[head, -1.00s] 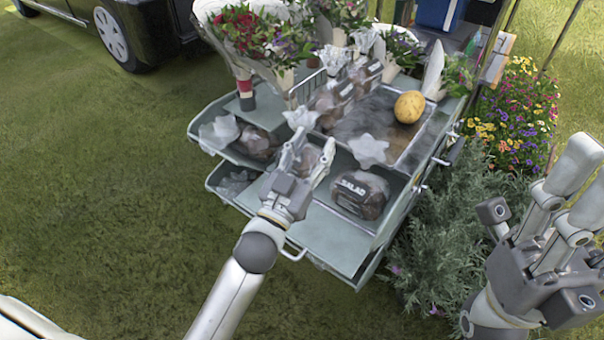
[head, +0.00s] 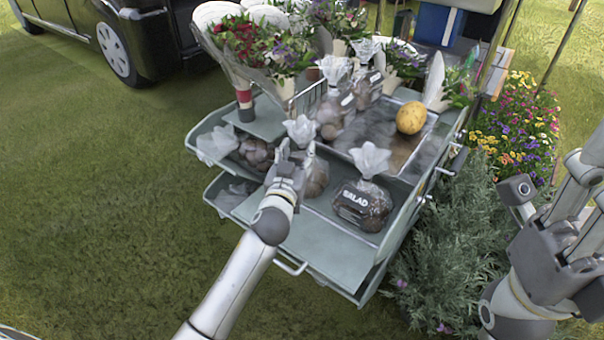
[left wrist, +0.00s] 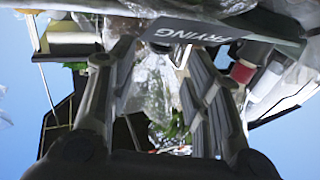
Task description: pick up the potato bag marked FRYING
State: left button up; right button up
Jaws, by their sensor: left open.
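My left gripper (head: 288,166) is open at the front of the cart's upper drawer. A brown potato bag (head: 316,178) with a gathered clear top stands right beside its fingers, partly hidden by them. In the left wrist view, a dark label reading FRYING (left wrist: 195,34) crosses the top, close to the open fingers (left wrist: 155,75), with clear plastic around and between them. Whether the fingers touch the bag I cannot tell. The label is not readable in the head view. A bag marked SALAD (head: 362,204) stands to the right. My right gripper (head: 577,215) is at the right edge, partly cut off.
More bags stand behind (head: 334,112) and at the left (head: 254,154). Bouquets (head: 262,45) fill the back. Lavender (head: 440,240) grows right of the cart. The lower drawer front (head: 325,262) is bare.

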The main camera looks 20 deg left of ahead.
aim_at(301, 144)
pick_arm(q)
jog(key=shift+w+a+r+b, duration=0.1)
jog(key=shift+w+b, duration=0.9)
jog(key=shift+w, duration=1.25)
grip_shut()
jog(key=shift+r, duration=0.15)
